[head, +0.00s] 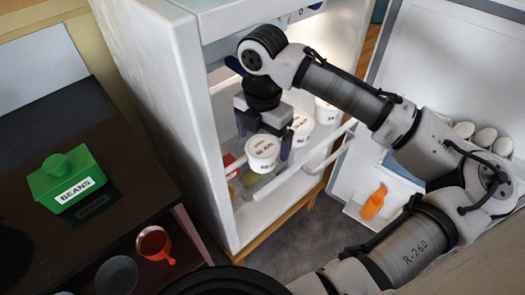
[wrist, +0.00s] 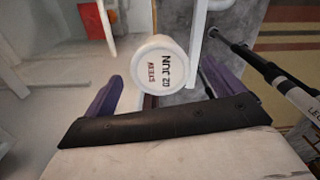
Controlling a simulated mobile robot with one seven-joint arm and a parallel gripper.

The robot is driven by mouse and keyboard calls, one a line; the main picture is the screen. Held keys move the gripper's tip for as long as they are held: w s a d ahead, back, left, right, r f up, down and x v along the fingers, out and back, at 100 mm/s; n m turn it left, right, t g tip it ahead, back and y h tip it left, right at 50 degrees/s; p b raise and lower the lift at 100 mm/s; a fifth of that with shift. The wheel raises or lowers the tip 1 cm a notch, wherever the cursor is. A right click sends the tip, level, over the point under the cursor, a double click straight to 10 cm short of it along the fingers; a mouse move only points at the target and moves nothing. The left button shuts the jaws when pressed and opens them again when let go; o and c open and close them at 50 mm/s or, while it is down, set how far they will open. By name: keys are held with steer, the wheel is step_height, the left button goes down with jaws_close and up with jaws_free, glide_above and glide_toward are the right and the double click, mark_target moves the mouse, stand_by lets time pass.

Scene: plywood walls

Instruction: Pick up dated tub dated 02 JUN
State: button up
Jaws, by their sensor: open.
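The tub dated 02 JUN (wrist: 160,68) is white and round, with its printed lid facing the wrist camera. In the head view a white tub (head: 262,150) at the front edge of the fridge shelf shows between my fingers and appears to be the same one. My gripper (head: 264,140) is open, with its purple fingers on either side of the tub. In the wrist view my gripper (wrist: 157,88) has the tub between and slightly beyond its fingertips, with gaps at both sides. I cannot tell whether a finger touches it.
Two more white tubs (head: 300,128) (head: 327,111) stand to the right on the shelf. The open fridge door (head: 440,60) holds eggs (head: 484,137) and an orange bottle (head: 374,203).

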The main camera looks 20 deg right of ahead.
steer(key=shift+f, duration=1.35)
steer(key=c, duration=1.2)
steer(key=shift+r, duration=0.1)
